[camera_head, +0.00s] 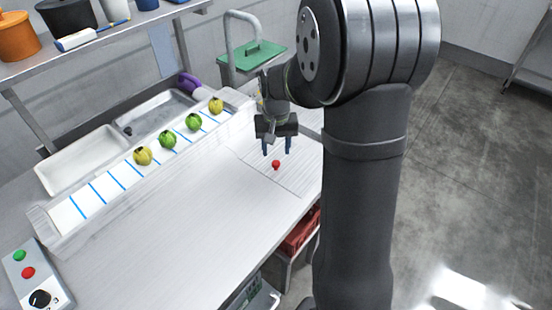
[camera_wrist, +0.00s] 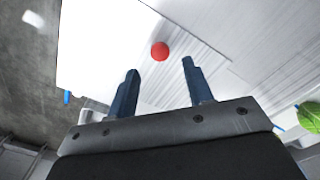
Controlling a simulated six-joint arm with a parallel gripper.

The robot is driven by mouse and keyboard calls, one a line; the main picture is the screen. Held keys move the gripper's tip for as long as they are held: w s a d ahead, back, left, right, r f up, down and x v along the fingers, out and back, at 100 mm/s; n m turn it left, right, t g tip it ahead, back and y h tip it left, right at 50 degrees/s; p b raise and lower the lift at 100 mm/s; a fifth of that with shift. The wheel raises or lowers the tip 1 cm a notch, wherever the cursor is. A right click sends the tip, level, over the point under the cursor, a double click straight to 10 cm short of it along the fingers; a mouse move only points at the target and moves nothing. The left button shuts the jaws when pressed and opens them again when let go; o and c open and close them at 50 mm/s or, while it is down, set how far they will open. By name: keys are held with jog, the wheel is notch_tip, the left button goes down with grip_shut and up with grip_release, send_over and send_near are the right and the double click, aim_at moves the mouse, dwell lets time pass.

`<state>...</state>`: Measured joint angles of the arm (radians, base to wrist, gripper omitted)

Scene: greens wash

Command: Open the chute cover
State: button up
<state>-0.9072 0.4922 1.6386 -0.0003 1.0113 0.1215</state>
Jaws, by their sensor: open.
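A flat green panel (camera_head: 255,56) with a dark handle on top lies level behind the counter, beside a grey curved pipe; it looks like the chute cover and appears closed. My gripper (camera_head: 277,151) points down over the ridged right part of the counter, well in front of the green panel. Its two dark blue fingers are apart, with nothing between them. A small red ball (camera_head: 276,165) is just below the fingertips. In the wrist view, the red ball (camera_wrist: 160,51) shows just beyond the open fingers (camera_wrist: 160,70). The green panel is not seen in the wrist view.
Several green and yellow round vegetables (camera_head: 168,139) sit in a long tray with blue dividers (camera_head: 108,182). Sink basins (camera_head: 85,160) lie behind it. A shelf (camera_head: 95,48) with pots overhangs the left. A button box (camera_head: 33,275) is front left. The middle counter (camera_head: 180,215) is clear.

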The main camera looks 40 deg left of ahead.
aim_at(276, 163)
notch_tip(276, 163, down, 5)
jog(key=shift+f, duration=0.1)
dwell(0.3)
grip_shut()
